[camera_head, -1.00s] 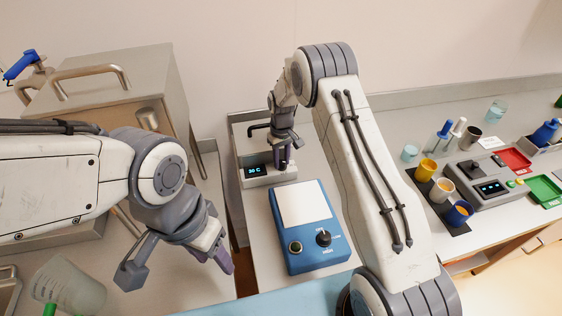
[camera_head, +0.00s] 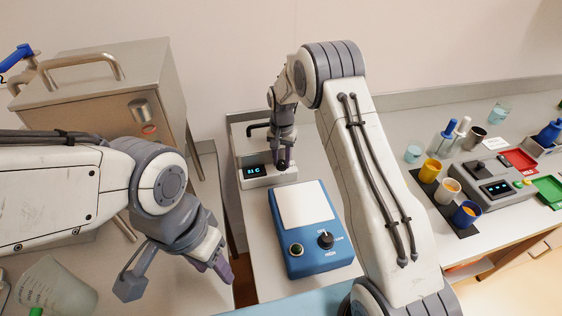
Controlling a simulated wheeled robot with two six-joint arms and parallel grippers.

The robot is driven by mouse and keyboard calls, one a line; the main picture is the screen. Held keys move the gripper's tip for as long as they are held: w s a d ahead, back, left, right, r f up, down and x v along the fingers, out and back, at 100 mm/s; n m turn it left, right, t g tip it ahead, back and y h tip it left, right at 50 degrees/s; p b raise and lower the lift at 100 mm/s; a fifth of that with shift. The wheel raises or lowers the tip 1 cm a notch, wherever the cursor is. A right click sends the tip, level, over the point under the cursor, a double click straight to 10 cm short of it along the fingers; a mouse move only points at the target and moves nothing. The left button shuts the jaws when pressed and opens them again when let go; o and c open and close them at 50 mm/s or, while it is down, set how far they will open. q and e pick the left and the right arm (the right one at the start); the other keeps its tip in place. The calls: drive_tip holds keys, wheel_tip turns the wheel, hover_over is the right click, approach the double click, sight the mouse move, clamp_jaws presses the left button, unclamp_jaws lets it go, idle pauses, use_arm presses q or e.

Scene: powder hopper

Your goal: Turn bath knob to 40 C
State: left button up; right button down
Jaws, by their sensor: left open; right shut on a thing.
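The bath (camera_head: 268,178) is a light box at the back of the counter with a small dark display (camera_head: 254,171). The display seems to read 31 C. My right gripper (camera_head: 285,166) reaches down at the right of the display, shut on the bath knob, which the fingers mostly hide.
A blue device (camera_head: 305,256) with a white plate and a black dial stands in front of the bath. A steel hopper cabinet (camera_head: 95,95) stands left. Yellow, white and blue cups (camera_head: 467,213) and a grey device (camera_head: 487,187) are on the right.

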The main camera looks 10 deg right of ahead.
sight(282, 162)
drive_tip(key=shift+m, duration=0.6)
drive_tip(key=c, duration=0.9)
unclamp_jaws()
drive_tip(key=shift+o, duration=0.2)
drive_tip(key=shift+r, duration=0.15)
wheel_tip(282, 162, up, 8)
drive_tip(key=p, duration=0.5)
